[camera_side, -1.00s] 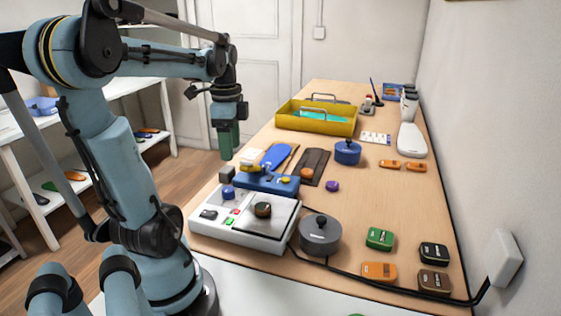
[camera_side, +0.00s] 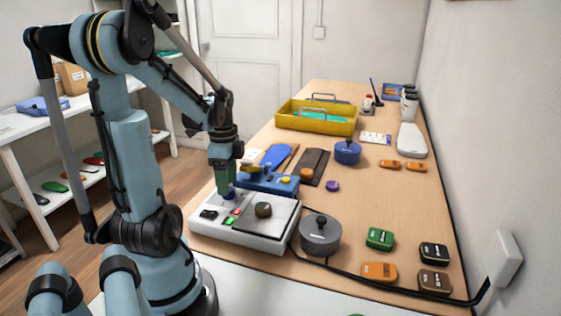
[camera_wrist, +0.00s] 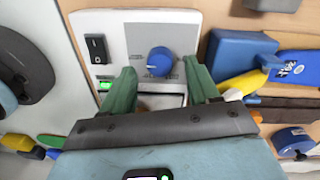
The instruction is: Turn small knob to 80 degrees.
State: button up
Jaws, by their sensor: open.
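In the side view the knob (camera_side: 229,196) is partly hidden under my gripper (camera_side: 223,190). In the wrist view my gripper (camera_wrist: 161,68) is open, with one green finger on each side of the knob and a gap on both sides. The fingertips look just above the knob; I cannot tell whether they reach down around it. Nothing is held.
A black rocker switch (camera_wrist: 96,48) and a lit green light (camera_wrist: 104,86) are beside the knob. A blue holder (camera_side: 268,183) stands behind the device. A grey pot (camera_side: 320,235) stands to the right.

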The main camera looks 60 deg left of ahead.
jog(key=shift+f, duration=1.15)
jog(key=c, duration=1)
jog(key=shift+c, duration=0.2)
